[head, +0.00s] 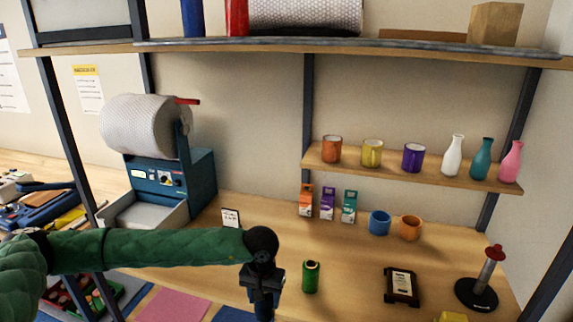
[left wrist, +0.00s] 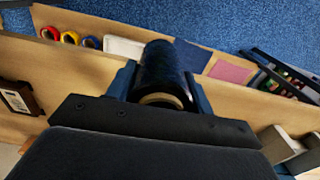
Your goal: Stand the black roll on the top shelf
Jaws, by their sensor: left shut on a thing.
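The black roll (left wrist: 163,72) is between the two blue fingers of my left gripper (left wrist: 162,82) in the left wrist view, its cardboard core end towards the camera. In the head view my left gripper (head: 262,292) is low over the workbench, pointing down, left of a green roll (head: 310,277). I cannot make out the black roll clearly there. The top shelf (head: 100,49) runs along the top of the head view, well above the gripper. On it stand a blue roll (head: 192,17) and a red roll (head: 237,17). My right gripper is not in view.
The top shelf also carries a bubble-wrap roll (head: 305,16) and a cardboard box (head: 495,24). Below are a small shelf (head: 325,164) with cups and vases, and a dispenser (head: 200,170) with a large roll. Dark uprights (head: 308,100) support the shelf.

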